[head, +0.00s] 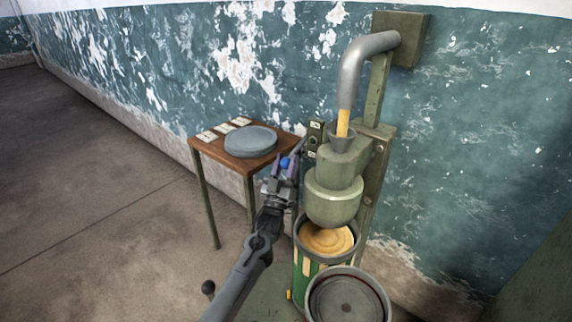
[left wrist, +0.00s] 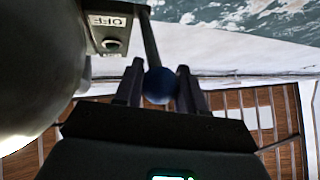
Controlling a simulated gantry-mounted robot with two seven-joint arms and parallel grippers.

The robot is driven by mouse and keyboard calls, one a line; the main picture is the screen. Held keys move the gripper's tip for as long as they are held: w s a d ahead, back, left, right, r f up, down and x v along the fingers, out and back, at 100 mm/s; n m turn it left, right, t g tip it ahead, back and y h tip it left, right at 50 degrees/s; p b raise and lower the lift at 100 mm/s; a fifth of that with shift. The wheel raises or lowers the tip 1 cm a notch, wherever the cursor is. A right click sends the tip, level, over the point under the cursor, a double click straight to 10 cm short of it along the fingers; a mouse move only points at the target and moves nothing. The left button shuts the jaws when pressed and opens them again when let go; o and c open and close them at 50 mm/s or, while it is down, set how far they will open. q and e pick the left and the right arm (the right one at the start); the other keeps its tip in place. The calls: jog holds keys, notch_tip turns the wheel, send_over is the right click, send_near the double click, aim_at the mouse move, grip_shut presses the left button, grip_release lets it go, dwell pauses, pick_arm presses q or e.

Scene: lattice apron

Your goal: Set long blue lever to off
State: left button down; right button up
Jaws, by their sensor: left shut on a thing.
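The long blue lever has a dark rod and a round blue knob (head: 284,162). Its rod runs up and right from the knob to the small switch box (head: 316,136) on the machine's left side. My left gripper (head: 286,167) is shut on the blue knob. In the left wrist view, the knob (left wrist: 158,87) sits between the two fingers, and the rod rises beside a plate (left wrist: 112,44) with an OFF label (left wrist: 106,20), shown upside down. The lever's exact setting is hard to tell. My right gripper is not in view.
The green machine (head: 334,194) stands right of the gripper, its spout above a drum (head: 325,241) of yellowish material. A round lid (head: 347,298) is in front. A wooden table (head: 222,151) with a grey disc (head: 251,142) stands behind left. Floor at left is clear.

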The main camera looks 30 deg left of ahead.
pick_arm(q)
jog(key=shift+f, duration=0.35)
jog(key=c, duration=1)
grip_release()
jog(key=o, duration=0.3)
jog(key=shift+w+r, duration=0.1)
jog(key=shift+r, duration=0.1)
jog(key=shift+s+d+f+p, duration=0.1)
jog(key=shift+s+f+p, duration=0.2)
jog(key=shift+s, duration=0.1)
jog(key=shift+p+v, duration=1.55)
jog(key=shift+v, duration=3.4)
